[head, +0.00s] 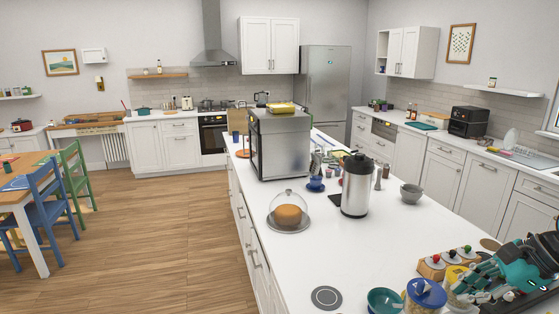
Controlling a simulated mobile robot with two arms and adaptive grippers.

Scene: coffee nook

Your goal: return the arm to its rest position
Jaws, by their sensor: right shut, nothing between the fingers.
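My right gripper (468,288) is at the lower right of the head view, at the end of my teal and dark arm that comes in from the right edge. It is shut and I see nothing held in it. It is over the near right part of the white island counter (355,262), close to a wooden holder with coloured-top jars (447,263) and a blue-lidded container (424,294). Whether it touches any of them I cannot tell. My left gripper is not in view.
A teal bowl (384,302) stands left of the blue-lidded container. Farther along the island are a steel airpot (356,187), a grey bowl (411,194), a domed cake (289,214) and a large steel appliance (283,147). The counter's middle is mostly clear.

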